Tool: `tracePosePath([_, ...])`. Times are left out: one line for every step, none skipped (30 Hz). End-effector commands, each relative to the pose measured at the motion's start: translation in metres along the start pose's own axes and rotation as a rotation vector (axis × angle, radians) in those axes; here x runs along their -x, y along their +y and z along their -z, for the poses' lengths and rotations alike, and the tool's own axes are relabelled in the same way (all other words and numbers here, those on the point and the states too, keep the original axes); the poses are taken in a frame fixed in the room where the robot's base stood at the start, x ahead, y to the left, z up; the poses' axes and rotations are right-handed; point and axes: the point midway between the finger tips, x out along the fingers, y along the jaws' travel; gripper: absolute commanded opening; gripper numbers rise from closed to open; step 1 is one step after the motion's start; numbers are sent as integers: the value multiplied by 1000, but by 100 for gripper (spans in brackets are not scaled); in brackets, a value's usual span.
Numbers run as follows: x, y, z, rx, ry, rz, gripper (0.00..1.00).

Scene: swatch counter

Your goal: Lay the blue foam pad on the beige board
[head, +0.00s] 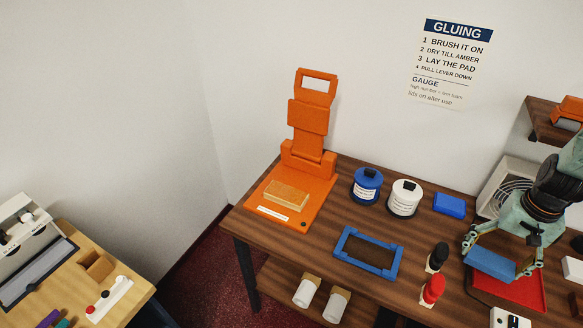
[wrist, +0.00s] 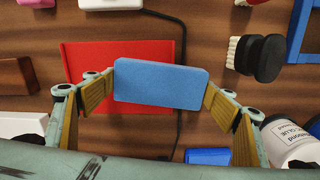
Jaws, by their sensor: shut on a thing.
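The blue foam pad (head: 488,263) is held between the fingers of my gripper (head: 495,257) above the right part of the counter. In the wrist view the pad (wrist: 160,84) lies flat between the two fingertips (wrist: 160,90), which press on its short ends. A red mat or tray (wrist: 90,58) shows below it. The beige board (head: 287,194) lies on the base of the orange lever press (head: 316,190), left of my gripper and apart from it. The press lever stands up and the board's top is uncovered. The pad's underside is hidden.
A blue jar (head: 367,187) and a white jar (head: 404,199) stand between press and gripper. A blue frame (head: 370,252), a black-topped brush (head: 437,257) and a red one (head: 432,290) are nearer the front. Another blue block (head: 449,205) lies behind.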

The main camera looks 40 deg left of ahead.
Motion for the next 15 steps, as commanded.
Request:
tracePosePath([1, -2, 2, 2, 1, 0, 71])
tracePosePath([2, -4, 3, 3, 1, 0, 71])
tracePosePath([4, -7, 5, 4, 1, 0, 71])
tracePosePath([5, -10, 7, 5, 2, 0, 71])
tracePosePath([6, -13, 9, 7, 2, 0, 71])
tracePosePath([9, -17, 12, 9, 3, 0, 71])
tracePosePath([11, -21, 15, 11, 2, 0, 71])
tracePosePath([13, -26, 17, 12, 2, 0, 71])
tracePosePath([17, -33, 22, 15, 3, 0, 71])
tracePosePath([20, -39, 25, 17, 3, 0, 71])
tracePosePath([23, -45, 29, 19, 3, 0, 71])
tracePosePath([27, -54, 34, 23, 3, 0, 71])
tracePosePath([30, -61, 38, 26, 4, 0, 71])
tracePosePath([34, -68, 41, 27, 3, 0, 71])
tracePosePath([39, -79, 46, 32, 4, 0, 71])
